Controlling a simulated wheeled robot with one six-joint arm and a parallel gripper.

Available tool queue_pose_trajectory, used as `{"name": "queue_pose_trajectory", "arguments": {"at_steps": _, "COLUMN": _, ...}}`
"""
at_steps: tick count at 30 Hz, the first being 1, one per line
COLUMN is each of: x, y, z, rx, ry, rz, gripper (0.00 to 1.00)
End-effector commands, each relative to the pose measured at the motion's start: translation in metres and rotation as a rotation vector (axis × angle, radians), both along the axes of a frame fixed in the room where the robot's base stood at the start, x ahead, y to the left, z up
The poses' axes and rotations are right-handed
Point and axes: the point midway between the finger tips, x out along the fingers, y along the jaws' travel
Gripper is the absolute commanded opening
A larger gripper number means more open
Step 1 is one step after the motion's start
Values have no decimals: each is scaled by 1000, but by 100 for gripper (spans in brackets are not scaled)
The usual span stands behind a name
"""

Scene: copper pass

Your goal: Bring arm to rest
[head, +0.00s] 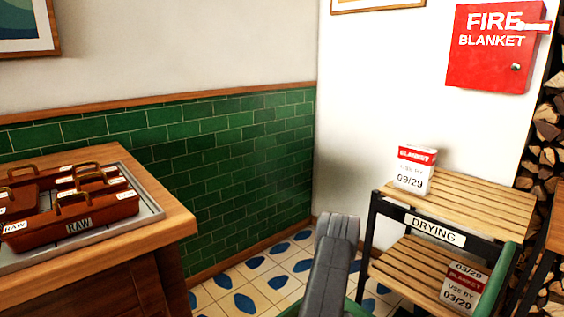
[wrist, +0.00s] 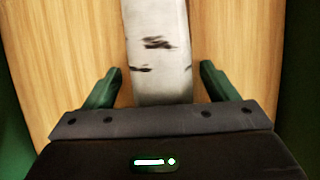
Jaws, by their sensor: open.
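My gripper (wrist: 160,69) is open in the wrist view, with its two green fingers wide apart. A pale grey strip with dark smudges (wrist: 157,35) runs between and beyond the fingers, with a gap on each side. I cannot tell what the strip belongs to or how far below the fingers it is. Wood-grained surfaces (wrist: 62,50) lie on both sides of it. In the head view a grey link of my arm rises at the bottom centre; the fingers cannot be made out there.
A slatted rack labelled DRYING (head: 470,205) stands right, with a white-and-red carton (head: 415,170) on top and another (head: 463,287) on its lower shelf. A wooden counter (head: 165,225) at left bears a tray (head: 145,217) of brown RAW carriers (head: 75,228). Tiled floor (head: 255,278) shows between.

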Motion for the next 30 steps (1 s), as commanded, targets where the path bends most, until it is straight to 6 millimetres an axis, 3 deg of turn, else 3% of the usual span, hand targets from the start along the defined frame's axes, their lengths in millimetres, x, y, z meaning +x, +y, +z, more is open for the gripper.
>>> {"name": "queue_pose_trajectory", "arguments": {"at_steps": 5, "x": 1, "y": 1, "z": 17, "rx": 0, "ry": 0, "rz": 0, "gripper": 80}}
{"name": "queue_pose_trajectory", "arguments": {"at_steps": 23, "x": 36, "y": 32, "z": 129, "rx": -1, "ry": -3, "rz": 1, "gripper": 80}}
{"name": "queue_pose_trajectory", "arguments": {"at_steps": 24, "x": 30, "y": 28, "z": 110, "rx": 0, "ry": 4, "rz": -2, "gripper": 80}}
{"name": "queue_pose_trajectory", "arguments": {"at_steps": 30, "x": 18, "y": 17, "z": 71, "rx": 1, "ry": 5, "rz": -1, "gripper": 80}}
